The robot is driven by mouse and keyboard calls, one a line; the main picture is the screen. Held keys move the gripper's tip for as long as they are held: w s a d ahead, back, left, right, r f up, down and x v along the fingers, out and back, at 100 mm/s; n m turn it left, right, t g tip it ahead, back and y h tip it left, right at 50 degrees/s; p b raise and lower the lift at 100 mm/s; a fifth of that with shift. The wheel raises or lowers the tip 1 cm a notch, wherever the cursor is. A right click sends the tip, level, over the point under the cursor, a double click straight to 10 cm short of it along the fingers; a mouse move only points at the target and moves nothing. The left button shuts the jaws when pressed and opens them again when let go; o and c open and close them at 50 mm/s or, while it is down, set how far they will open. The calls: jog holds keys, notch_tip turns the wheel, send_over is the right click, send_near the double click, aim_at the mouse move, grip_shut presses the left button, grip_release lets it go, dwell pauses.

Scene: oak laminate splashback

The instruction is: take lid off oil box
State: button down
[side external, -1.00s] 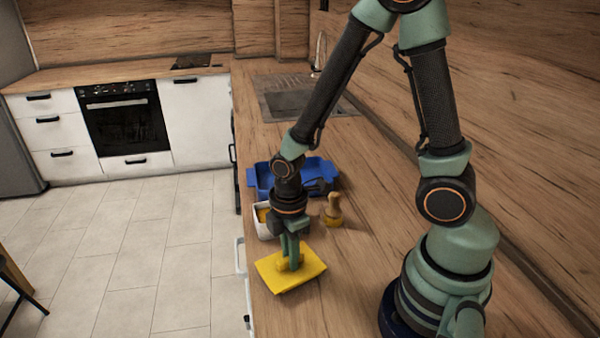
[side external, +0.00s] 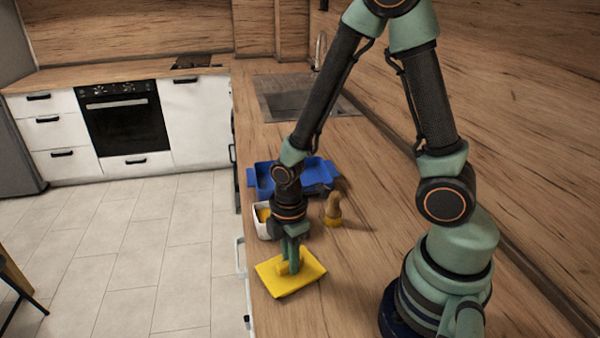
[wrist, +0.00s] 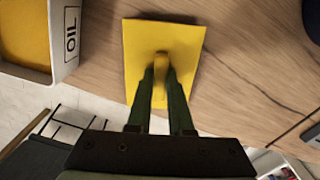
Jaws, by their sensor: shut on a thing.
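The yellow lid (side external: 290,279) is a flat square plate with a knob handle. My gripper (side external: 289,262) is shut on that handle from above. In the wrist view the lid (wrist: 185,45) lies in front of my gripper (wrist: 161,75), whose two fingers hold the knob between them. The white oil box (side external: 262,225) stands open just behind the lid in the side view, with yellow inside. In the wrist view the box (wrist: 68,40) is at the upper left with "OIL" on its side. The lid is apart from the box. I cannot tell whether the lid touches the counter.
A blue tray (side external: 264,182) with handles stands behind the box. A yellow and brown brush-like object (side external: 333,210) stands right of the box. A sink (side external: 290,98) lies farther back. The counter's left edge is close to the lid; bare wood lies to the right.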

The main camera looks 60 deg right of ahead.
jog(key=shift+f, duration=0.3)
jog(key=c, duration=0.7)
grip_release()
jog(key=shift+c, duration=0.2)
jog(key=d+r+m+t, duration=0.3)
jog(key=r+m, duration=1)
jog(key=r, duration=1.1)
jog(key=t, duration=0.2)
jog(key=shift+w+t, duration=0.3)
